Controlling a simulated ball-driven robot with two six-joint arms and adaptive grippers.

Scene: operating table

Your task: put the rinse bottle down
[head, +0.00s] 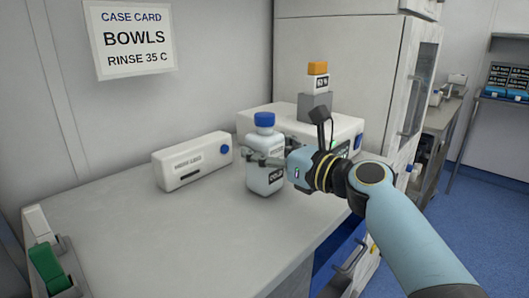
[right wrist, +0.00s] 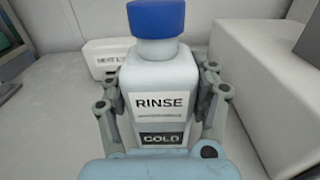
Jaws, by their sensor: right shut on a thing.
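The rinse bottle (head: 264,181) is white with a blue cap and stands upright over the grey table top (head: 190,235). In the right wrist view the bottle (right wrist: 160,82) fills the middle, with labels reading RINSE and COLD. My right gripper (head: 266,159) is shut on the bottle's body, with a finger on each side. The bottle's base is at or very near the table surface; I cannot tell whether it touches. My left gripper is not in view.
A white box (head: 192,161) with a blue knob lies left of the bottle. A larger white unit (head: 275,123) stands behind, with an orange-capped bottle (head: 317,78) on a grey block. A green-and-white item (head: 48,265) is at front left. The table's front middle is clear. A wall card reads BOWLS RINSE 35 C (head: 132,39).

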